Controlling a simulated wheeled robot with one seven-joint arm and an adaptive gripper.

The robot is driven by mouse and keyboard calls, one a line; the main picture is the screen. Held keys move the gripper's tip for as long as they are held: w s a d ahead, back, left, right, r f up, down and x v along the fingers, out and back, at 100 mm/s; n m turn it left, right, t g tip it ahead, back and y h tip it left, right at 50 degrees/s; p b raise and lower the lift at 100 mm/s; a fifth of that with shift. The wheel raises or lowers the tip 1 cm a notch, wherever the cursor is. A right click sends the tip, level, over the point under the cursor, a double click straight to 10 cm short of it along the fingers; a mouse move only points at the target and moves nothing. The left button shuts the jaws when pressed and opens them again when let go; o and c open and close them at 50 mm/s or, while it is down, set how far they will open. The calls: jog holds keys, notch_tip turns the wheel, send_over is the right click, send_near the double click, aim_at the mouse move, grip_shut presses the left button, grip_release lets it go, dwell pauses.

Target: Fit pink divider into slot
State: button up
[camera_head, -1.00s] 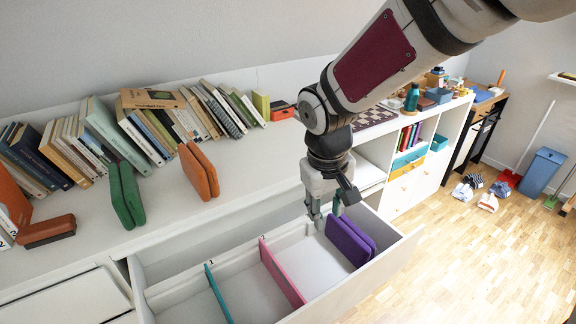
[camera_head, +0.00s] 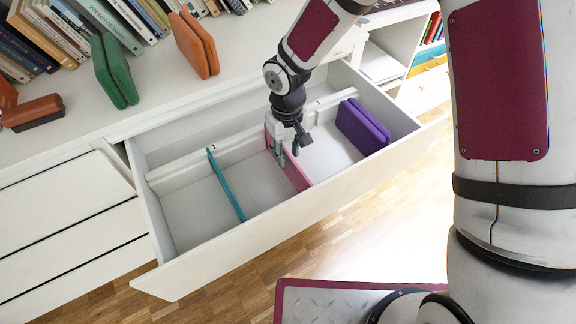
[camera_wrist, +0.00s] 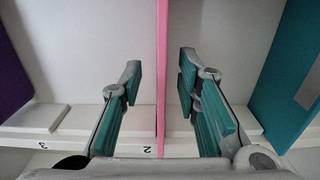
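The pink divider (camera_head: 298,176) stands upright across the open white drawer, between the teal divider and a purple object. In the wrist view, the pink divider (camera_wrist: 162,65) is a thin edge running down the middle, beside the mark "2" (camera_wrist: 147,149) on the slotted rail. My gripper (camera_head: 286,158) is over the divider. In the wrist view, my gripper (camera_wrist: 158,88) has its two teal-padded fingers apart, one on each side of the pink divider, with gaps showing. The divider's lower end and its seat in the slot are hidden.
The teal divider (camera_head: 226,184) stands left of the pink one. A purple folded object (camera_head: 363,127) leans in the right compartment. The drawer's front wall (camera_head: 250,228) is close by. Green (camera_head: 114,72) and orange (camera_head: 194,45) objects stand on the white top near books.

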aim_at(288, 176)
jog(key=shift+s+f+b, duration=0.15)
jog(key=shift+f+b, duration=0.35)
jog(key=shift+f, duration=1.1)
jog(key=shift+s+f+b, duration=0.15)
jog(key=shift+f+b, duration=0.35)
jog(key=shift+f, duration=1.05)
jog(key=shift+d, duration=0.1)
grip_shut()
